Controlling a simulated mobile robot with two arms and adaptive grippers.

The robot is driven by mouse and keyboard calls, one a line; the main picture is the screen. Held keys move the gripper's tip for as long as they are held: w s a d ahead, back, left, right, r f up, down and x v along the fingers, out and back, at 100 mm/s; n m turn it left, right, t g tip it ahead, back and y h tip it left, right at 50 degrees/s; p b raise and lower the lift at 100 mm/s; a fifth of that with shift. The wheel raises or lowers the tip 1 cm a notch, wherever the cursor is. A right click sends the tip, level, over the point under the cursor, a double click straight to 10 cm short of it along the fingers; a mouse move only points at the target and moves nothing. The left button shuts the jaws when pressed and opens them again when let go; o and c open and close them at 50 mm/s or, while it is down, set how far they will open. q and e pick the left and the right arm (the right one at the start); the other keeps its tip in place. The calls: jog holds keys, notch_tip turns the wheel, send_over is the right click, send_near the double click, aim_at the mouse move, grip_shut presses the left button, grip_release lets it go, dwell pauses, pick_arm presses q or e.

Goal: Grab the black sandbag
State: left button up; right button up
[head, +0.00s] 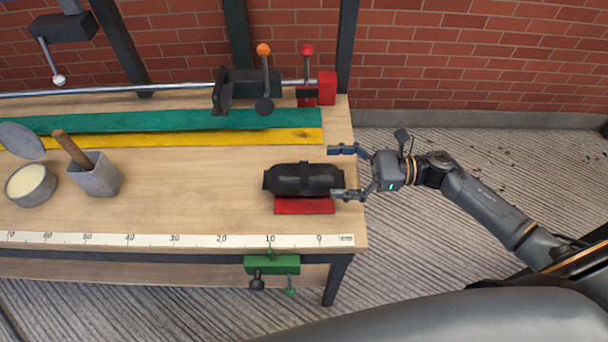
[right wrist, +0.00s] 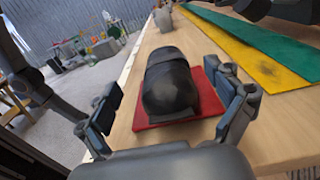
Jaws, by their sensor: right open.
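The black sandbag (head: 303,180) lies on a red mat (head: 304,206) near the right end of the wooden workbench. My right gripper (head: 347,172) comes in from the right over the bench's edge. It is open, and its fingers point at the near end of the sandbag. In the right wrist view the sandbag (right wrist: 168,85) lies ahead, between and beyond the two open fingertips (right wrist: 175,95), with the red mat (right wrist: 209,100) under it. No clear grip on the sandbag shows. My left gripper is not in view.
A ruler strip (head: 180,239) runs along the bench's front edge, with a green clamp (head: 272,265) below it. Green (head: 180,120) and yellow (head: 200,138) strips lie behind. A grey pot (head: 98,176) and a round tin (head: 31,185) stand left. Bare wood lies between.

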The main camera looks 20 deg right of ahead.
aim_at(311, 171)
jog(key=p+x, duration=0.2)
jog(key=x, duration=0.2)
jog(key=shift+w+a+f, duration=0.1)
jog(key=shift+w+a, duration=0.1)
jog(key=shift+a, duration=0.1)
jog(key=shift+a+f, duration=0.1)
jog(key=shift+a, duration=0.1)
jog(key=c, duration=1.6)
jog(key=shift+w, duration=0.1)
jog(key=shift+c, duration=1.3)
